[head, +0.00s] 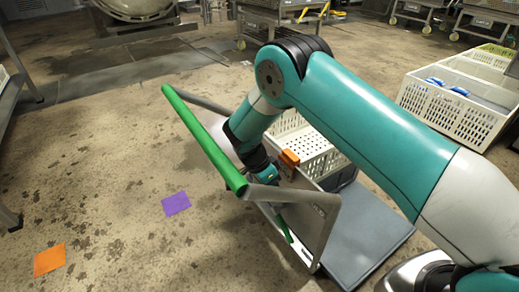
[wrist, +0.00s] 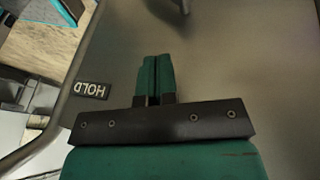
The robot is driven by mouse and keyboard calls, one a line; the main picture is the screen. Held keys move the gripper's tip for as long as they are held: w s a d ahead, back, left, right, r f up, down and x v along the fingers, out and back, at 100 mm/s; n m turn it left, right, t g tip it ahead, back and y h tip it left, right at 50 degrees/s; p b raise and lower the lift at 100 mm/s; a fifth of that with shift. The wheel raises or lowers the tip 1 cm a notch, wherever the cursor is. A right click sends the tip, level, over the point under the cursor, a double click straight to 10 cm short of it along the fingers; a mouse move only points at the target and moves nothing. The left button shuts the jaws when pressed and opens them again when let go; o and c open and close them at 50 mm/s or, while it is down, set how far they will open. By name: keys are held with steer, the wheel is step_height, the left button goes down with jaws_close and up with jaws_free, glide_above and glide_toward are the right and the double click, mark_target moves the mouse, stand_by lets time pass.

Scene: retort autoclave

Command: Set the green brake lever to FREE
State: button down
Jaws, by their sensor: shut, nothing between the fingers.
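My gripper shows in the wrist view (wrist: 155,62) with its two green fingers pressed together and nothing between them. It faces a grey metal panel (wrist: 240,75). A dark HOLD label (wrist: 90,90) appears upside down on the panel, left of the fingers. In the head view my gripper is beside the cart's end panel (head: 318,228), below the green push bar, with its fingertips largely hidden. A thin green bar, probably the brake lever (head: 286,230), slants down below my gripper. Small lettering on the panel is unreadable there. I cannot tell whether the fingers touch the lever.
The cart's green push bar (head: 200,135) passes left of my forearm. A white perforated crate (head: 325,160) and an orange part (head: 289,158) are behind the arm. More white crates (head: 450,112) stand at right. Purple (head: 176,204) and orange (head: 49,259) floor patches lie on open floor.

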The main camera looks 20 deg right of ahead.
steer(key=a+r+p, duration=0.1)
steer(key=r+p, duration=0.1)
steer(key=r, duration=0.4)
steer(key=w+a+r+n+p, duration=0.1)
steer(key=a+r+p, duration=0.1)
steer(key=r, duration=0.5)
steer(key=shift+a+n+y+p, duration=0.15)
steer(key=shift+n+y+p, duration=0.15)
steer(key=shift+p, duration=0.15)
steer(key=shift+r, duration=0.15)
steer(key=s+r+n+t+y, duration=0.1)
steer(key=s+r+n+y, duration=0.1)
steer(key=s+r+n, duration=0.5)
steer(key=s+r+n+y, duration=0.2)
steer(key=s+r+n, duration=0.1)
steer(key=r, duration=0.9)
steer(key=s+r+n+y+p, duration=0.1)
steer(key=s+r+n, duration=0.25)
steer(key=s, duration=0.25)
steer(key=s+r+n+t+y, duration=0.1)
steer(key=s+r+n+y, duration=0.1)
steer(key=s+n, duration=0.35)
steer(key=s+r+n+y+p, duration=0.1)
steer(key=s+r+n, duration=0.15)
steer(key=s, duration=0.45)
step_height(320, 180, up, 33)
steer(key=m+p, duration=0.1)
steer(key=p, duration=3.1)
steer(key=shift+r, duration=0.15)
